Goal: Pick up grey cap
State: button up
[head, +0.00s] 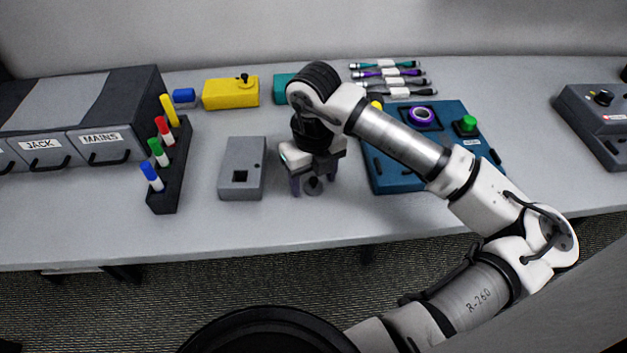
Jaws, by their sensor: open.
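My gripper (308,189) points down over the middle of the table, between the grey box and the blue panel. Its jaws are open. A small dark grey round piece with a knob, which looks like the grey cap (313,186), is on the table between and slightly in front of the fingers. I cannot tell whether the fingers touch it. The upper part of the cap is close under the gripper body.
A grey box (242,168) with a square hole stands left of my gripper. A blue panel (395,181) stands right, partly behind my arm. A black rack (170,180) holds coloured markers. A yellow box (231,94) and several cables (388,76) lie behind. The front table strip is clear.

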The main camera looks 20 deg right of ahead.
jog(key=c, duration=1.1)
jog(key=shift+o, duration=0.2)
jog(key=shift+r, duration=0.1)
